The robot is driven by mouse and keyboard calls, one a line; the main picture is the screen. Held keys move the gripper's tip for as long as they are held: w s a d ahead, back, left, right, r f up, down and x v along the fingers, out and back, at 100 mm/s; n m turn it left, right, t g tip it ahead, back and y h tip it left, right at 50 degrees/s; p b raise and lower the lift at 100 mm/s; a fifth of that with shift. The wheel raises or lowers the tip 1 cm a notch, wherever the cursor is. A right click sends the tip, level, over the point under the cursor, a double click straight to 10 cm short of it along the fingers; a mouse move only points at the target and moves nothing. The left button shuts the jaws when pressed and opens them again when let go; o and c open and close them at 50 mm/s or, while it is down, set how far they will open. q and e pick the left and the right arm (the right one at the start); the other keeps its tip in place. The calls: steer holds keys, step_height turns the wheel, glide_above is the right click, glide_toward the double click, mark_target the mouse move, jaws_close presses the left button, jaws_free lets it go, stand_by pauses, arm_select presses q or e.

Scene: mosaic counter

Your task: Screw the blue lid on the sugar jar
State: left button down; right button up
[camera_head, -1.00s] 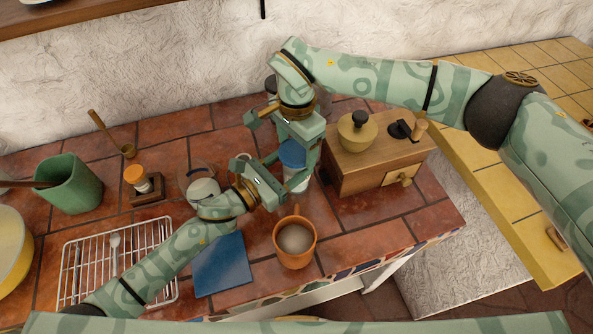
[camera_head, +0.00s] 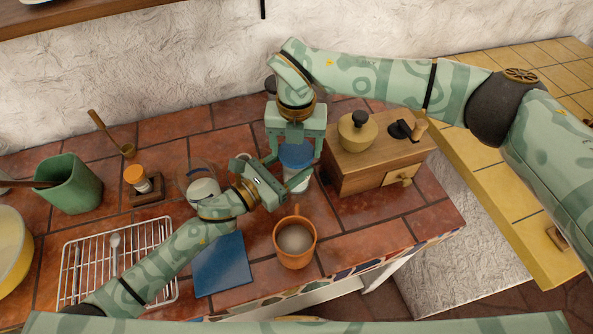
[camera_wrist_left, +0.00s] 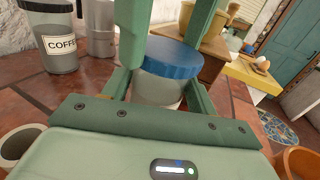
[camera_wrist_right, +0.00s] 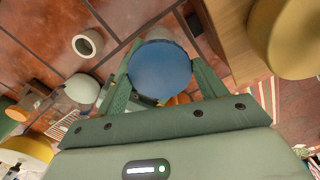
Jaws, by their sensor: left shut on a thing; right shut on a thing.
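The blue lid (camera_head: 296,154) sits on top of the sugar jar (camera_head: 299,183), a pale jar standing on the tiles left of the wooden grinder. In the left wrist view the lid (camera_wrist_left: 171,58) lies over the jar body (camera_wrist_left: 157,90), which is between my left fingers. My left gripper (camera_head: 290,190) is shut on the jar from the front left. My right gripper (camera_head: 293,160) comes down from above and is shut on the lid. In the right wrist view the lid (camera_wrist_right: 160,68) fills the space between the fingers. The lid hides the jar's rim and thread.
The wooden grinder (camera_head: 375,165) stands close on the right. A terracotta mug (camera_head: 294,242) stands just in front. A blue cloth or tile (camera_head: 221,264) and a wire rack (camera_head: 118,262) lie to the left. The coffee canister (camera_wrist_left: 55,40) stands behind.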

steer(key=shift+w+m, duration=0.1)
steer(key=shift+m, duration=1)
steer(key=o, duration=1.1)
steer(key=shift+r, duration=0.15)
steer(key=shift+r, duration=2.15)
steer(key=shift+c, duration=0.5)
